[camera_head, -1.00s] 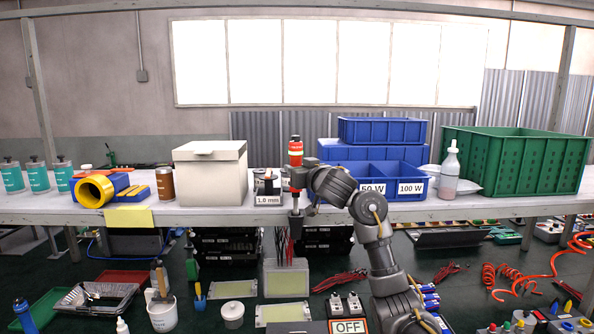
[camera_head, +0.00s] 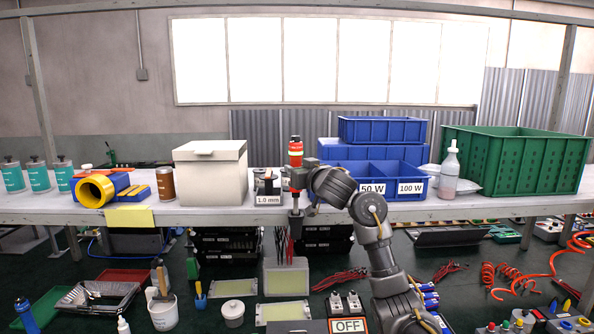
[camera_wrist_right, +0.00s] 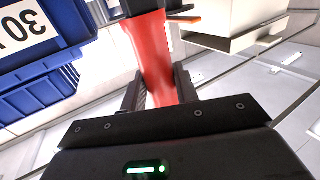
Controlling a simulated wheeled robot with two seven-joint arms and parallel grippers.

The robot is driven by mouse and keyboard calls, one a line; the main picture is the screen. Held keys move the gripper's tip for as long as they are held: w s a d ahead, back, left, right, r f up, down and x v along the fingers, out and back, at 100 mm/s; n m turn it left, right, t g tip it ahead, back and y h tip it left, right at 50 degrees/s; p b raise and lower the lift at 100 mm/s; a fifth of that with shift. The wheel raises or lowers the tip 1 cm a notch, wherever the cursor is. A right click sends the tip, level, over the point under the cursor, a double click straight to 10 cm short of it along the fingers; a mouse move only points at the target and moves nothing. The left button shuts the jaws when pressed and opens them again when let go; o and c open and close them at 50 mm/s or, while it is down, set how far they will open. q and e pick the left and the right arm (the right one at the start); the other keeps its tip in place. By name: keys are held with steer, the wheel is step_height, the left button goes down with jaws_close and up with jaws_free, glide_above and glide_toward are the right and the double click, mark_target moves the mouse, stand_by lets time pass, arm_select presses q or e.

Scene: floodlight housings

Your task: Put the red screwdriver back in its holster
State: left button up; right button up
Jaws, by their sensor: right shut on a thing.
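The red screwdriver (camera_head: 295,158) stands upright at the front edge of the workbench in the head view. My right gripper (camera_head: 299,179) is shut on it. In the right wrist view its red body (camera_wrist_right: 158,60) is between the two fingers of my right gripper (camera_wrist_right: 160,90), with a dark end beyond them. A grey upright piece (camera_head: 296,223) shows directly below the gripper in front of the bench edge. I cannot tell whether it is the screwdriver's lower end or the holster. No holster is clearly recognizable. My left gripper is not in view.
A wire spool stand labelled 1.0 mm (camera_head: 267,188) and a white lidded box (camera_head: 210,172) are close on the left. Blue bins (camera_head: 385,170) stand right behind my wrist. A green crate (camera_head: 515,160) is farther right. Dark leads hang just below, left of the grey piece.

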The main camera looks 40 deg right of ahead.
mark_target(298, 194)
steer(key=shift+r+p, duration=0.1)
steer(key=shift+p, duration=0.4)
stand_by(0.6)
steer(key=shift+f+b, duration=2.35)
steer(key=shift+f, duration=1.35)
steer(key=o, duration=1.1)
steer(key=shift+s, duration=0.1)
steer(key=shift+o, duration=0.2)
steer(key=shift+f, duration=0.1)
steer(key=shift+s, duration=0.1)
